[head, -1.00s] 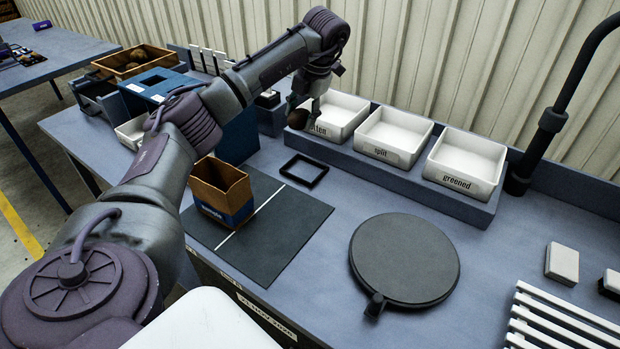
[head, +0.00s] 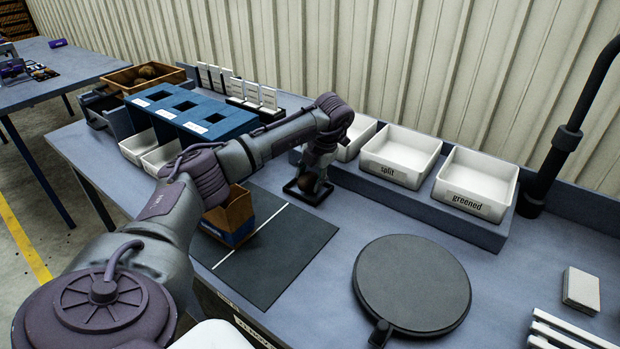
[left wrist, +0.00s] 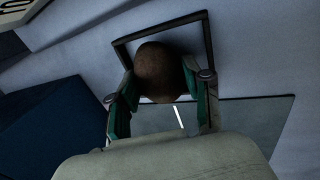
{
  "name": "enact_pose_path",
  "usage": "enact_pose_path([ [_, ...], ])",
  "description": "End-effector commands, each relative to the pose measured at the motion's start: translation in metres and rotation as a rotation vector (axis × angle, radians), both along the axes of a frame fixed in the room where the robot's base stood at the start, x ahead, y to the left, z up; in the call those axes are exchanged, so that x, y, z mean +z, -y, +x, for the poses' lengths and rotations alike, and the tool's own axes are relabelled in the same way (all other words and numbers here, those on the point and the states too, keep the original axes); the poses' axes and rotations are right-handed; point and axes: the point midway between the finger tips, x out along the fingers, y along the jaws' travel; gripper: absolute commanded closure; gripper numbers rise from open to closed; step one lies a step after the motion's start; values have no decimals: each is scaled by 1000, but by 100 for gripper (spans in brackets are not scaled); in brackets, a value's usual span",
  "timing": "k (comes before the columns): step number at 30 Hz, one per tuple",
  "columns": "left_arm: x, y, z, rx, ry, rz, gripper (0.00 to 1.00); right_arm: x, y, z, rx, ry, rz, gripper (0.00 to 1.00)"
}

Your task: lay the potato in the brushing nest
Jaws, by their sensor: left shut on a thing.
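A brown potato (left wrist: 160,72) is between the fingers of my left gripper (left wrist: 160,88), which is shut on it. In the head view the potato (head: 307,183) shows just below the left gripper (head: 310,178). The dark square frame on the bench, likely the brushing nest (head: 318,199), lies right beneath or around the potato. In the left wrist view the frame (left wrist: 208,45) shows behind the potato. I cannot tell whether the potato touches the bench inside it. My right gripper is not in view.
White bins, including split (head: 402,157) and greened (head: 476,183), stand behind on a raised ledge. A cardboard box (head: 232,218) stands on the dark mat (head: 275,250) left of the frame. A round black plate (head: 412,285) lies to the right. A blue holed block (head: 190,112) stands back left.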

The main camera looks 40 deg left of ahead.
Motion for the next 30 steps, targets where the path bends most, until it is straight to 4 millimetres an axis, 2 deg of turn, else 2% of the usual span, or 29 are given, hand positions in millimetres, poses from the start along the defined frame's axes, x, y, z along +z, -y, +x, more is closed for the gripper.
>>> enact_pose_path([
  [3, -8, 0, 0, 1, 1, -1, 93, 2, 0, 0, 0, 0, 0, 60],
  [11, -10, 0, 0, 1, 1, 0, 93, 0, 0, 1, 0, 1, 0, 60],
  [12, -10, 0, 0, 1, 1, 0, 45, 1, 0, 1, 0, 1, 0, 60],
  [13, -10, 0, 0, 1, 1, 0, 40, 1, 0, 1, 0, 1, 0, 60],
  [24, -6, 0, 0, 0, 2, 0, 40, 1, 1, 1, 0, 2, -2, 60],
  [26, -1, 2, 1, 0, 4, 0, 40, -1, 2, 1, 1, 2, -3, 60],
  [30, 22, 9, 2, 0, 7, 1, 40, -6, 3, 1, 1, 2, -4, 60],
])
